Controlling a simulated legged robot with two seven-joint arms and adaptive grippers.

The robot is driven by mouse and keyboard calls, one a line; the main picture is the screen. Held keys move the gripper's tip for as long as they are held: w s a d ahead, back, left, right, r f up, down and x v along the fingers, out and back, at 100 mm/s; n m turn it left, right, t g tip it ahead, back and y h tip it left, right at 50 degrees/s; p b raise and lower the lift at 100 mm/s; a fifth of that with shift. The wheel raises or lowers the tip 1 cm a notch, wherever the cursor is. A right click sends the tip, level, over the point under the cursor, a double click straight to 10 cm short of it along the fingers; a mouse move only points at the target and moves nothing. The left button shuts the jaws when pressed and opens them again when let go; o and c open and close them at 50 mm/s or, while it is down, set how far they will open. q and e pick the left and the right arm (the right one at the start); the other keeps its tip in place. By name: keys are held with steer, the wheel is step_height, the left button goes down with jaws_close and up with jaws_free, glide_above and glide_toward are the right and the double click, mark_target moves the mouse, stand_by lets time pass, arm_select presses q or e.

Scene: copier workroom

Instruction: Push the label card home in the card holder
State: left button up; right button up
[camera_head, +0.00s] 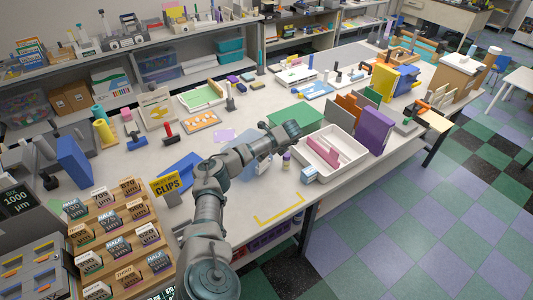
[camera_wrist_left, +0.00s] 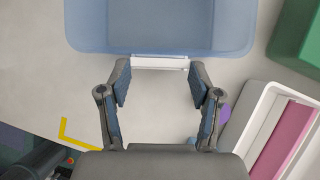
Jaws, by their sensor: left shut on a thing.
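A translucent blue bin (camera_wrist_left: 160,25) fills the top of the left wrist view. In the head view it is partly hidden behind my left arm (camera_head: 262,166). The white label card (camera_wrist_left: 160,63) shows as a narrow strip along the bin's near edge. My left gripper (camera_wrist_left: 158,78) is shut on the card, with one fingertip at each end of it. The card holder cannot be told apart from the card at this angle, nor can how far the card sits in it. In the head view my arm hides the fingertips. My right gripper is not in view.
A white tray (camera_head: 309,155) with a pink piece lies to the right, with a small purple-topped bottle (camera_head: 286,161) beside it. A yellow corner mark (camera_head: 280,218) is on the clear table front. A wooden rack of boxes stands left.

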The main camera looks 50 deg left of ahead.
arm_select(q)
steer(key=shift+f, duration=0.35)
steer(key=o, duration=1)
steer(key=v, duration=1.2)
steer(key=shift+f, duration=0.1)
